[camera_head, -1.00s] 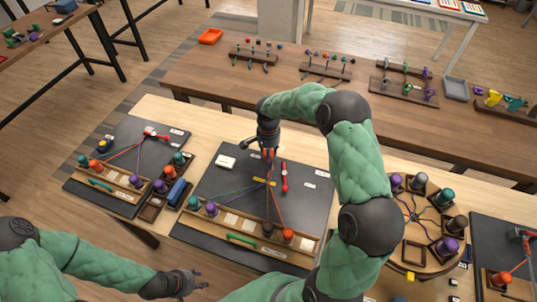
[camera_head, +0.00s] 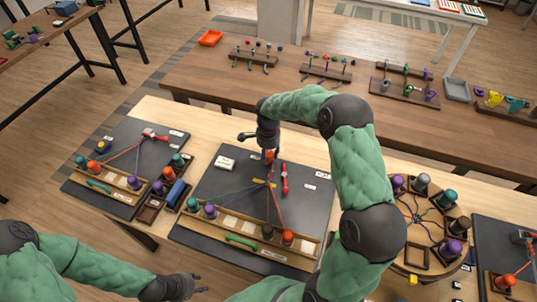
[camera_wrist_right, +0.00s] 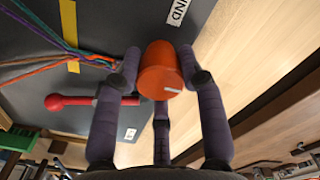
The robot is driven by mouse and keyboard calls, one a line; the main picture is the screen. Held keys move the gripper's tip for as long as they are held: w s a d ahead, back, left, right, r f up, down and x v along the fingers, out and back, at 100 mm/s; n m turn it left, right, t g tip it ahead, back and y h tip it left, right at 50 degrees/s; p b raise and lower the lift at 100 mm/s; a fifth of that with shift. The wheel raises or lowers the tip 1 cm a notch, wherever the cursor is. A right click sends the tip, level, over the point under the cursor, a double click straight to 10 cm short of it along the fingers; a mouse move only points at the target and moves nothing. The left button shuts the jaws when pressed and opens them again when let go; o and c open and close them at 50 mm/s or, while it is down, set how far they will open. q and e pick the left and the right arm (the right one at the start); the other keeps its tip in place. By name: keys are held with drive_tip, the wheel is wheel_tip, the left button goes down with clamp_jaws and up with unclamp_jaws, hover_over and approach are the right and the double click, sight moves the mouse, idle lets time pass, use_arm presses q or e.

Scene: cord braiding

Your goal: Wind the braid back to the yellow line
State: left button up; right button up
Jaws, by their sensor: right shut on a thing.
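The working black board (camera_head: 220,220) in the middle holds cords that run from bobbins in a wooden rack (camera_head: 228,218) up to an orange knob (camera_head: 268,156). The knob also shows between my right fingers in the right wrist view (camera_wrist_right: 161,68). My right gripper (camera_head: 268,150) is shut around it from above. The yellow line (camera_head: 262,182) lies under the cords and shows as a yellow strip in the wrist view (camera_wrist_right: 69,22). The braid beside the knob is partly hidden by a finger. My left gripper (camera_head: 193,283) is at the lower edge, empty, with fingers apart.
A red bar with a ball end (camera_head: 284,178) lies beside the knob. Another board (camera_head: 125,150) is to the left. A round bobbin stand (camera_head: 425,230) is to the right.

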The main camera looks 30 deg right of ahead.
sight(268, 153)
drive_tip(key=shift+a+f, duration=0.1)
drive_tip(key=o, duration=1.2)
drive_tip(key=shift+c, duration=0.2)
drive_tip(key=shift+r, duration=0.35)
wheel_tip(268, 153, up, 11)
drive_tip(key=shift+r, duration=0.2)
